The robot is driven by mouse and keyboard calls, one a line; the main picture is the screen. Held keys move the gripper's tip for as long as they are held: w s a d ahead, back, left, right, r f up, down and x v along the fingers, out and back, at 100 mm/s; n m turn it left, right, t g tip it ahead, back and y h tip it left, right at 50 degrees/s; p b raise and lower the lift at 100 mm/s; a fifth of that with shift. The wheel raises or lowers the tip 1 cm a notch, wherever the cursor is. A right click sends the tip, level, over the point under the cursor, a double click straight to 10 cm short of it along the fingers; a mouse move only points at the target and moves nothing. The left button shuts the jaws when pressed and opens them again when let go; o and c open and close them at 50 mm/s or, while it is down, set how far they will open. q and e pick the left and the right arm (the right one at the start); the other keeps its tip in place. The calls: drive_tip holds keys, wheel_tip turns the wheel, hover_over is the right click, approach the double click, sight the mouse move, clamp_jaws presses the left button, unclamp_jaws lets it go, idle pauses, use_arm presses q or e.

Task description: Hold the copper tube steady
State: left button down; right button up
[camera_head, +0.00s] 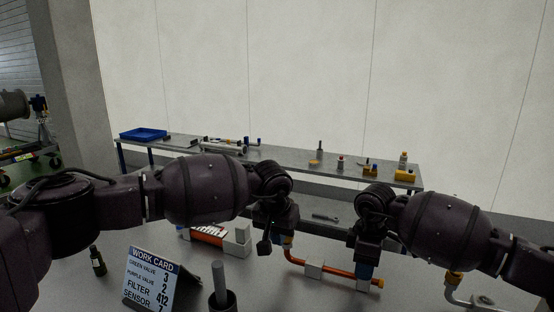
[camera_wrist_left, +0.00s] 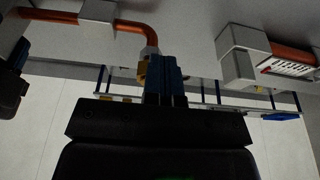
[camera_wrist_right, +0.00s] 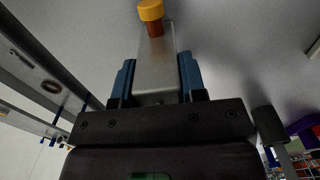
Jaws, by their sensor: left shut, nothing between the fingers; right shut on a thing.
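The copper tube (camera_head: 337,271) runs across the bench with a white block (camera_head: 315,268) around its middle, an upturned left end and an orange cap (camera_head: 379,283) at the right. My right gripper (camera_head: 365,272) is shut on a grey block at the capped end; in the right wrist view the block (camera_wrist_right: 156,72) sits between the blue fingers, with the tube end beyond it. My left gripper (camera_head: 287,238) is shut and empty beside the bent end. In the left wrist view its fingers (camera_wrist_left: 164,78) are close to a yellow fitting (camera_wrist_left: 142,70); whether they touch is unclear.
A work card (camera_head: 152,280), a dark cup with a grey rod (camera_head: 220,285) and a small dark bottle (camera_head: 97,261) stand at the front left. A back bench (camera_head: 285,155) carries a blue tray (camera_head: 143,134) and small parts.

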use_arm(q)
drive_tip(key=shift+s+f, duration=0.1)
drive_tip(key=shift+f, duration=0.45)
use_arm(e)
drive_tip(key=shift+a, duration=0.15)
use_arm(q)
drive_tip(key=shift+s+d, duration=0.15)
drive_tip(key=shift+d, duration=0.1)
use_arm(e)
drive_tip(key=shift+f, duration=0.1)
use_arm(q)
drive_tip(key=shift+s+d+f, duration=0.1)
drive_tip(key=shift+s+d, duration=0.15)
drive_tip(key=shift+d, duration=0.25)
use_arm(e)
drive_tip(key=shift+s, duration=0.1)
use_arm(q)
drive_tip(key=shift+s+f, duration=0.1)
drive_tip(key=shift+s, duration=0.2)
use_arm(e)
drive_tip(key=shift+f, duration=0.1)
drive_tip(key=shift+d, duration=0.2)
use_arm(q)
wheel_tip(320, 180, up, 7)
drive_tip(key=shift+w+a, duration=0.15)
drive_tip(key=shift+w, duration=0.05)
idle(0.3)
